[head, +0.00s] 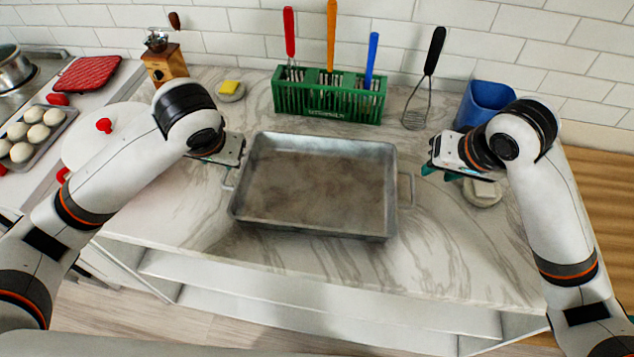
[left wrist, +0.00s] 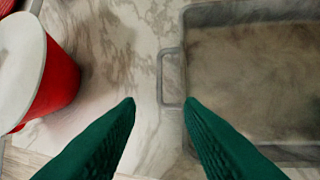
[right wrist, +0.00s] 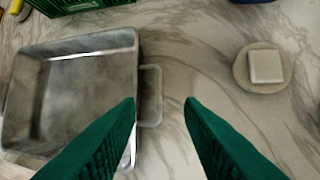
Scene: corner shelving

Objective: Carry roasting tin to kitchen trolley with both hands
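The roasting tin (head: 315,233) is a grey, empty rectangular pan with a loop handle on each short side. It rests on the marble counter. My left gripper (left wrist: 160,102) is open above the tin's left handle (left wrist: 171,78), with the handle showing between and beyond its green fingertips. My right gripper (right wrist: 160,102) is open near the right handle (right wrist: 151,95), which lies beside the left-hand fingertip. Neither gripper holds anything. In the head view the left fingers are mostly hidden behind the wrist. I cannot make out a kitchen trolley.
A green rack (head: 328,100) with coloured-handled utensils stands behind the tin. A red pot with a white lid (head: 92,145) stands left. The counter before the tin is clear.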

